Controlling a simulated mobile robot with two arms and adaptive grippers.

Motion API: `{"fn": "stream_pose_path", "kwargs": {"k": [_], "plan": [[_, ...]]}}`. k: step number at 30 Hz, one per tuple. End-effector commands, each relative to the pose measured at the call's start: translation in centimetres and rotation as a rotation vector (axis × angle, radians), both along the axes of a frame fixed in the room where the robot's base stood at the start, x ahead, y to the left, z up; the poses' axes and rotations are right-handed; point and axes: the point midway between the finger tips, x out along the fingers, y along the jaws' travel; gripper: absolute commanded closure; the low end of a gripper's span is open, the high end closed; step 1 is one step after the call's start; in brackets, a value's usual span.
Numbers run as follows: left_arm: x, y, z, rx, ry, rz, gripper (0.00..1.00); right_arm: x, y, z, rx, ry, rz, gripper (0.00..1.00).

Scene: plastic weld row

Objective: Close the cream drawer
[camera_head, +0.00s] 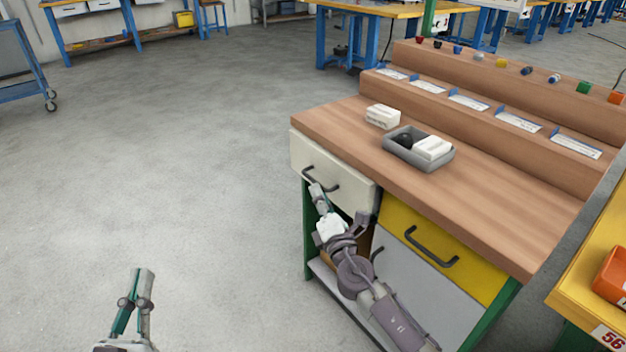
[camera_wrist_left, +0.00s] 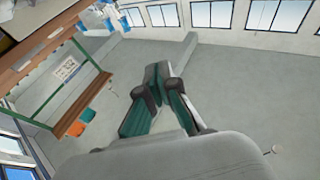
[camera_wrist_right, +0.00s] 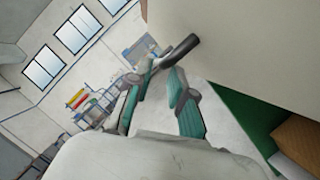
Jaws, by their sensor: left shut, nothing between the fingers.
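The cream drawer (camera_head: 345,178) is at the top left of the bench front, with a dark bar handle (camera_head: 321,180). Its front appears to stand slightly forward of the green leg; how far is hard to tell. In the right wrist view the cream front (camera_wrist_right: 255,45) fills the upper right and the handle (camera_wrist_right: 180,50) is just beyond my fingertips. My right gripper (camera_head: 318,190) is below the handle, its fingers (camera_wrist_right: 160,72) apart with nothing seen between them. Contact with the handle is unclear. My left gripper (camera_head: 144,272) is shut and empty over open floor, its fingertips (camera_wrist_left: 159,72) together.
A yellow drawer (camera_head: 440,245) is right of the cream one, above a grey front (camera_head: 425,295). A grey tray (camera_head: 418,157) and a white block (camera_head: 382,116) stand on the wooden top (camera_head: 480,195). A yellow table (camera_head: 590,290) is close at right. The left floor is clear.

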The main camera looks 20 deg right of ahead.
Motion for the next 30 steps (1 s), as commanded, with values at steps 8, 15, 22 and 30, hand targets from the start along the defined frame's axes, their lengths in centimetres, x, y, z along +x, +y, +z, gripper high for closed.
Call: {"fn": "stream_pose_path", "kwargs": {"k": [8,15,22,30], "plan": [[-0.3,-0.1,0.9,-0.014,-0.057,-0.004,1.0,4.1,0.1,0.8,0.001,0.0,-0.001,0.78],[-0.4,-0.1,1.3,-0.02,-0.081,-0.005,1.0,4.9,0.1,1.0,0.001,0.001,0.0,0.78],[-0.4,-0.1,1.3,-0.02,-0.081,-0.005,1.0,4.9,0.1,1.0,0.001,0.0,-0.001,0.87],[-0.4,-0.1,1.3,-0.02,-0.081,-0.005,1.0,4.9,0.1,1.0,0.001,0.0,-0.001,1.0]]}}
